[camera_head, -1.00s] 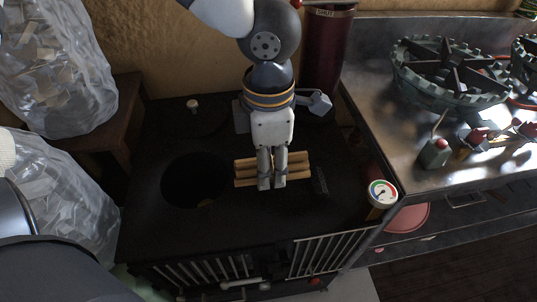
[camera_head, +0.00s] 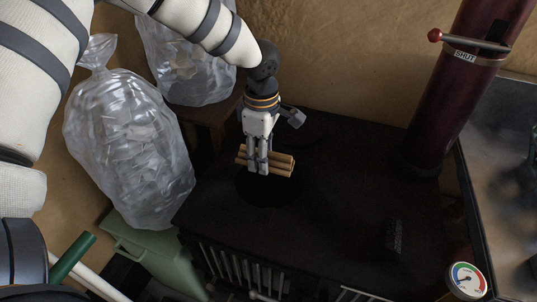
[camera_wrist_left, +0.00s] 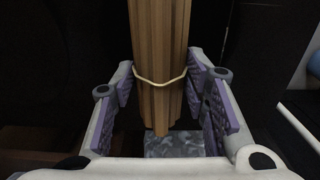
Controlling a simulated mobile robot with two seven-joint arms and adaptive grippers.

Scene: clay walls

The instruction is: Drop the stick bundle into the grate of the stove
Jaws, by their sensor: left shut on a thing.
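The stick bundle (camera_head: 280,161) is several light-brown sticks tied with a pale band, which shows in the left wrist view (camera_wrist_left: 160,60). My left gripper (camera_head: 258,168) points down and is shut on the bundle between its purple-padded fingers (camera_wrist_left: 175,95). The stove (camera_head: 345,205) is black with a flat top and a barred front. A round dark opening (camera_head: 266,194) in its top lies under the bundle, which covers its far part. The bundle looks above the opening, lying sideways. The inside of the opening is too dark to see in the head view. My right gripper is not in view.
A dark red flue pipe (camera_head: 450,90) with a red-knobbed "SHUT" lever (camera_head: 468,42) rises at the right. A gauge (camera_head: 467,281) sits at the front right. The right stove top is mostly clear.

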